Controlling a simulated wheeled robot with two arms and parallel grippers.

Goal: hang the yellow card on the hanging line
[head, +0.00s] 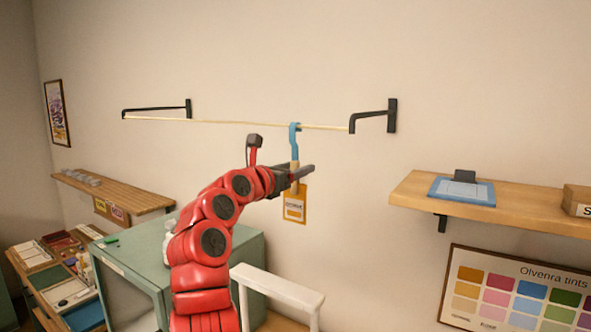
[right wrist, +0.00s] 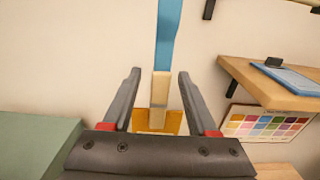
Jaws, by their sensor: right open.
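The yellow card (head: 295,208) hangs below the hanging line (head: 225,122) from a blue hook (head: 294,140) with a beige clip under it. The hook's top meets the line near its right end and appears to sit over it. My right gripper (head: 305,172) is at the clip's height, in front of the card's top. In the right wrist view its jaws (right wrist: 160,80) are open, one finger on each side of the beige clip (right wrist: 159,95), with gaps showing. The card (right wrist: 172,121) is partly hidden behind the gripper there. My left gripper is not in view.
Black brackets (head: 371,115) hold the line on the wall. A wooden shelf (head: 520,211) with a blue clipboard (head: 461,190) is at the right. A green cabinet (head: 135,262) and a white chair-like frame (head: 275,287) stand below. The wall around the line is clear.

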